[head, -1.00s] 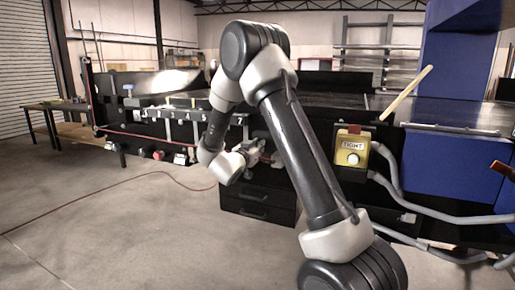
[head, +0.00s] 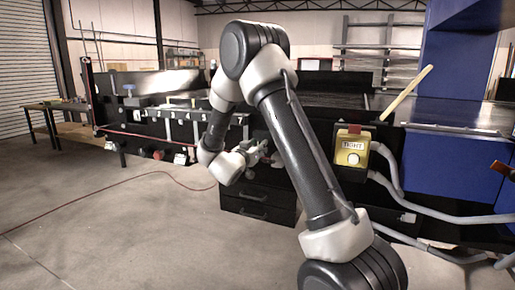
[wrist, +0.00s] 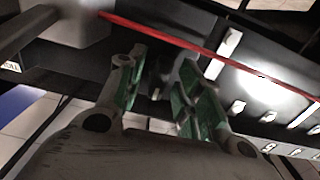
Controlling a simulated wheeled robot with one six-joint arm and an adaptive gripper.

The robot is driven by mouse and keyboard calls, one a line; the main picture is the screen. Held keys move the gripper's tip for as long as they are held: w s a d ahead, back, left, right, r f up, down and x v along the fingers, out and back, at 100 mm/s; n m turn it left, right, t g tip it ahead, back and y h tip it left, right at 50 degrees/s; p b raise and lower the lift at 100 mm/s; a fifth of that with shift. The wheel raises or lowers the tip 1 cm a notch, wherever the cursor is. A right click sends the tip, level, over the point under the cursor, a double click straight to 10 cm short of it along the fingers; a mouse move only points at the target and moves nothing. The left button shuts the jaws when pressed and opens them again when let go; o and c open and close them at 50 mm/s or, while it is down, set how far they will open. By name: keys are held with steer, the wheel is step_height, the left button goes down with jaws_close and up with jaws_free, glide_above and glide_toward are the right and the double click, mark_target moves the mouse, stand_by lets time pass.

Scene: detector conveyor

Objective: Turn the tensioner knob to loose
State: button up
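A yellow box (head: 352,149) labelled TIGHT is on the front of the black machine in the head view, right of my arm. A pale round knob (head: 354,159) sits low on its face; its pointer is too small to read. My gripper (head: 262,150) is left of the box, beyond my arm link, in front of the machine. In the wrist view my gripper (wrist: 158,92) shows two green-padded fingers standing apart, with dark background between them and nothing clearly held. I cannot make out the knob in the wrist view.
A red block (head: 354,128) sits on top of the yellow box. Grey conduits (head: 440,212) curve out to its right and below. Black drawers (head: 257,203) are under my gripper. A red line (wrist: 165,37) crosses the wrist view. The floor at left is mostly open.

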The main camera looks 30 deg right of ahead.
steer(key=v, duration=1.2)
stand_by(0.3)
